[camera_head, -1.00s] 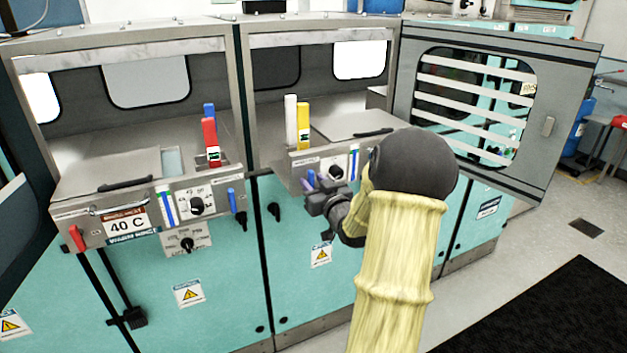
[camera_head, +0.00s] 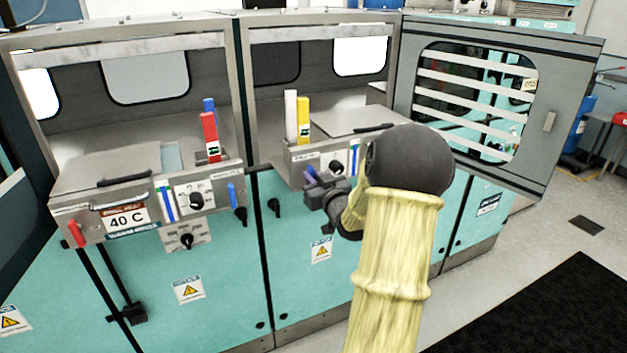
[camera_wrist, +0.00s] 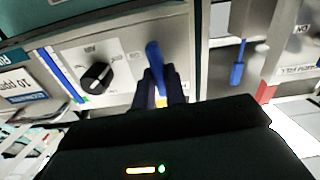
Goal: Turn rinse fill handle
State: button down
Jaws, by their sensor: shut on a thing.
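A blue handle (camera_wrist: 153,55) stands out from the steel control panel (camera_wrist: 118,52) in the wrist view. My gripper (camera_wrist: 160,88) is shut on this handle, its dark fingers at either side of it. In the head view my gripper (camera_head: 316,187) is at the front of the right module's panel (camera_head: 300,159), left of the black knob. The handle is mostly hidden there by my gripper. I cannot read a label for it.
A black knob (camera_wrist: 96,77) sits beside the held handle. A second blue handle (camera_head: 233,196) hangs on the left module (camera_head: 110,190). The open windowed door (camera_head: 565,110) stands right of my arm. Yellow (camera_head: 303,120) and white (camera_head: 291,117) uprights rise above the panel.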

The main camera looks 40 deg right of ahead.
jog(key=n+b, duration=0.5)
jog(key=b, duration=0.2)
jog(key=n+b, duration=0.6)
jog(key=b, duration=0.1)
jog(key=f+n+b, duration=0.1)
jog(key=n+b, duration=0.5)
jog(key=b, duration=0.1)
jog(key=shift+a+b, duration=0.3)
jog(key=shift+b, duration=0.05)
jog(key=shift+r+n, duration=0.1)
jog(key=shift+n, duration=0.3)
jog(key=c, duration=1.4)
grip_release()
jog(key=shift+c, duration=0.2)
